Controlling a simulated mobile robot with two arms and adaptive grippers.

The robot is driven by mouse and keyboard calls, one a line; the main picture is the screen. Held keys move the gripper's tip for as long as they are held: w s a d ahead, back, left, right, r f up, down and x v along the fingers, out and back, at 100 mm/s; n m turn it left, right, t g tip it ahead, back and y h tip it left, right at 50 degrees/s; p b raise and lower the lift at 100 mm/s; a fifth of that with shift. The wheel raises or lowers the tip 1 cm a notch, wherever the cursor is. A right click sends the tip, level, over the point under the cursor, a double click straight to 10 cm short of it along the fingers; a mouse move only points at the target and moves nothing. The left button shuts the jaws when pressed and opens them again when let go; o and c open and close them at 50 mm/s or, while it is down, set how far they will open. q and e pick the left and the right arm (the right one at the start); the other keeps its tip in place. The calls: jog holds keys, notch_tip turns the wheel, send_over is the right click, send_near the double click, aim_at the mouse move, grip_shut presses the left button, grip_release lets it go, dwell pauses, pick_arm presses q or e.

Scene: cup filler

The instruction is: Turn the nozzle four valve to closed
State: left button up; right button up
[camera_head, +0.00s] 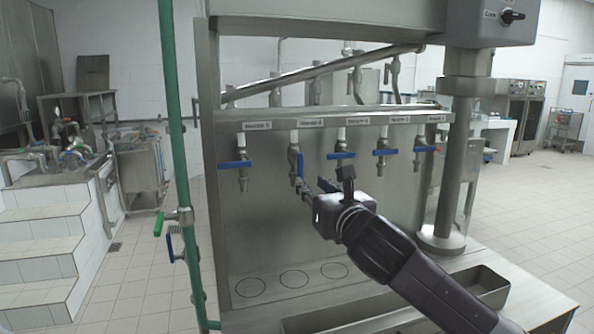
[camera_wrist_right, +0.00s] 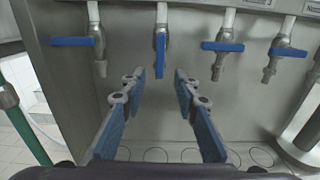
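The nozzle four valve (camera_head: 294,152) is second from the left in the row of taps. Its blue handle (camera_head: 299,164) hangs vertically, in line with the pipe. In the right wrist view the handle (camera_wrist_right: 160,56) also points straight down, near the top centre. My right gripper (camera_head: 312,188) is just below and right of this handle in the head view. In the wrist view the gripper (camera_wrist_right: 160,78) is open and empty, with the handle's lower end lined up between the fingertips; contact is not visible. My left gripper is not in view.
The nozzle five valve (camera_head: 243,163) on the left and the nozzle three valve (camera_head: 341,155) on the right have horizontal handles. A green pole (camera_head: 175,120) stands at the left front. A steel trough (camera_head: 490,287) lies below at the right.

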aim_at(301, 171)
jog(key=x, duration=0.2)
jog(key=p+x, duration=0.1)
jog(key=x, duration=0.1)
jog(key=p+x, duration=0.1)
jog(key=x, duration=0.1)
jog(key=shift+r, duration=0.35)
jog(key=shift+w+a, duration=0.1)
jog(key=shift+w, duration=0.4)
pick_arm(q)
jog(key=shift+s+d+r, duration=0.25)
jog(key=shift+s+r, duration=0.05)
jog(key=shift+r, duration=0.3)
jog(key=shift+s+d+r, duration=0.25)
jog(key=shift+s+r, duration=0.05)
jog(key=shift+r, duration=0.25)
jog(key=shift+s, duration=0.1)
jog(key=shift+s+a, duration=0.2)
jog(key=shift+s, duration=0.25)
pick_arm(e)
grip_shut()
